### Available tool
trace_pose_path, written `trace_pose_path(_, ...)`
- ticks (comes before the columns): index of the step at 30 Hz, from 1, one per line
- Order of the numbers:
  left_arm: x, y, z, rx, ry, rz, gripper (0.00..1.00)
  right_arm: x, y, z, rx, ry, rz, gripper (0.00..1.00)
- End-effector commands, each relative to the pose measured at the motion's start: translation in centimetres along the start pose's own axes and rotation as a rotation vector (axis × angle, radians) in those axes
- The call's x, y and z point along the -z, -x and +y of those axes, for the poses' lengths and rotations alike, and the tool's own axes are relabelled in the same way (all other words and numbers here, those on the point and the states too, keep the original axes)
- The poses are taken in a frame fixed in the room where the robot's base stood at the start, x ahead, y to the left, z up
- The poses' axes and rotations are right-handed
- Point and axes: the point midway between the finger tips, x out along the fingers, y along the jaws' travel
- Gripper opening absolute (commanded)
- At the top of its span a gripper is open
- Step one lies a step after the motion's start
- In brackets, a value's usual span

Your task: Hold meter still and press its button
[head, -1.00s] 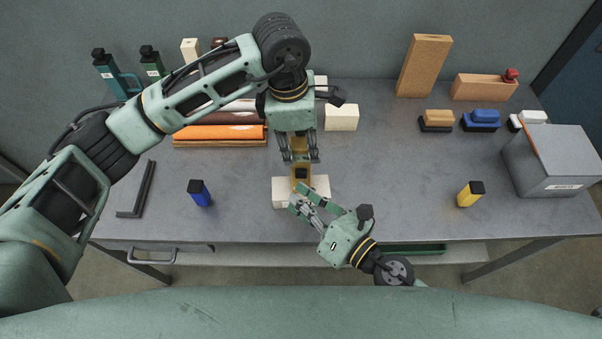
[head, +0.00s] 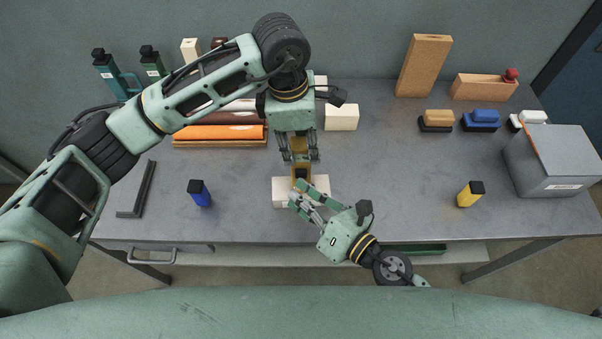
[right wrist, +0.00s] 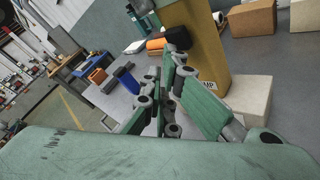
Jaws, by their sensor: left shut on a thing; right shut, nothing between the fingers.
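The meter (head: 301,185) is an ochre box at the middle of the table's front part, with a black button (head: 301,173) on it. In the right wrist view the meter (right wrist: 208,50) rises tall, with a dark printed label low on its face and the black button (right wrist: 177,38) sticking out from its left side. My left gripper (head: 299,158) is shut on the meter from the far side. My right gripper (head: 296,200) is shut and empty close to the meter's near side. Whether its fingertips touch the meter cannot be told.
A white block (head: 281,193) is beside the meter. A blue bottle (head: 199,193) stands to the left and a yellow bottle (head: 470,194) to the right. A grey box (head: 555,165) sits at the right edge. The table between the meter and the yellow bottle is clear.

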Motion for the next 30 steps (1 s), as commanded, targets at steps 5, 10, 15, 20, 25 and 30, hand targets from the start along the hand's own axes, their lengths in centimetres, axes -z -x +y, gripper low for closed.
trace_pose_path(5,0.05,-0.1,-0.04,0.002,0.0,0.002,0.0,-0.1,-0.12,-0.09,0.0,0.0,-0.001,0.0)
trace_pose_path(10,0.05,-0.1,-0.04,0.002,0.0,0.002,0.0,-0.22,-0.27,-0.19,0.0,0.001,-0.001,0.0)
trace_pose_path(15,0.05,-0.1,-0.04,0.002,0.0,0.002,0.0,-0.32,-0.42,-0.3,0.0,0.001,-0.001,0.0)
trace_pose_path(20,0.05,-0.1,-0.04,0.002,0.0,0.002,0.0,-0.41,-0.55,-0.4,0.0,0.001,-0.001,0.0)
trace_pose_path(25,0.04,-0.09,-0.05,0.002,0.0,0.001,0.0,-0.52,-0.69,-0.52,0.0,0.0,-0.001,0.0)
trace_pose_path(30,0.04,-0.09,-0.05,0.002,0.0,0.001,0.0,-0.54,-0.7,-0.53,0.0,0.0,-0.001,0.0)
